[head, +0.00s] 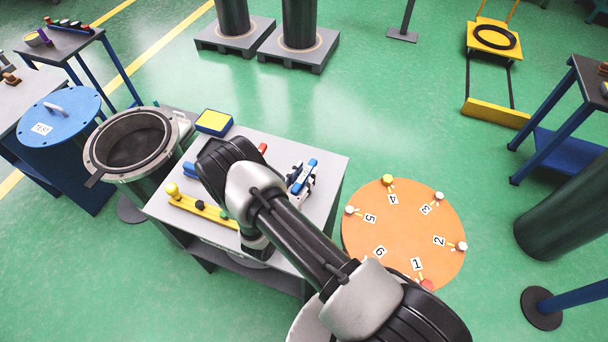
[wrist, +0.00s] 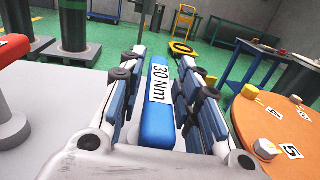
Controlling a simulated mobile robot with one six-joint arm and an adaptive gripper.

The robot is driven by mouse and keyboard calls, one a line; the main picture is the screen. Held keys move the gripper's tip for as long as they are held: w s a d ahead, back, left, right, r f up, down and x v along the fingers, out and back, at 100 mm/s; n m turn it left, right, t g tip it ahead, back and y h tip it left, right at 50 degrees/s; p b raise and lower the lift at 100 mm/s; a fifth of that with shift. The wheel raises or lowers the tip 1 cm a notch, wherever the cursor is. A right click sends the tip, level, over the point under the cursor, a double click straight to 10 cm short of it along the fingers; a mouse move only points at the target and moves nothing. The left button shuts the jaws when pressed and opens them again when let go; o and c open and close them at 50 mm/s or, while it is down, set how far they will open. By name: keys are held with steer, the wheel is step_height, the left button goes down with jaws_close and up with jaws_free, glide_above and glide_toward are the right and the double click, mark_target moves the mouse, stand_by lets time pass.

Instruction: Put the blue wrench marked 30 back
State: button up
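In the head view my gripper (head: 301,178) is over the right side of the grey table (head: 325,165), and blue parts show there. My arm covers the middle of the table. A yellow bar with coloured knobs (head: 200,207) lies at the table's front left. A blue piece (head: 189,170) shows left of my arm, partly hidden.
An orange disc (head: 405,235) with numbered bolts stands right of the table. An open flanged cylinder (head: 132,145) stands left, beside a blue lid (head: 60,115). A blue and yellow box (head: 213,122) sits at the table's back corner. A yellow trolley (head: 495,110) stands farther back; green floor between is clear.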

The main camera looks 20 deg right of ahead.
steer(key=shift+o, duration=0.5)
steer(key=shift+r+p, duration=0.1)
steer(key=shift+p, duration=0.3)
steer(key=p+v, duration=0.1)
steer(key=v, duration=1.6)
steer(key=shift+a, duration=0.25)
steer(key=s+d+r+m+g, duration=0.1)
steer(key=d+r+m+g, duration=0.5)
steer(key=r, duration=0.5)
steer(key=s+d+r+m+g, duration=0.1)
steer(key=d+r+m+g, duration=0.3)
steer(key=r+m+g, duration=0.45)
steer(key=s+d+r+m+t+y, duration=0.1)
steer(key=s+r+m+t+y, duration=0.5)
steer(key=s+r+m+y, duration=0.6)
step_height(320, 180, up, 5)
steer(key=shift+s+d+r+m, duration=0.25)
steer(key=shift+s+m, duration=0.2)
steer(key=shift+s, duration=0.45)
step_height(320, 180, down, 4)
steer(key=b, duration=0.3)
steer(key=shift+r+b, duration=0.15)
steer(key=shift+b, duration=0.2)
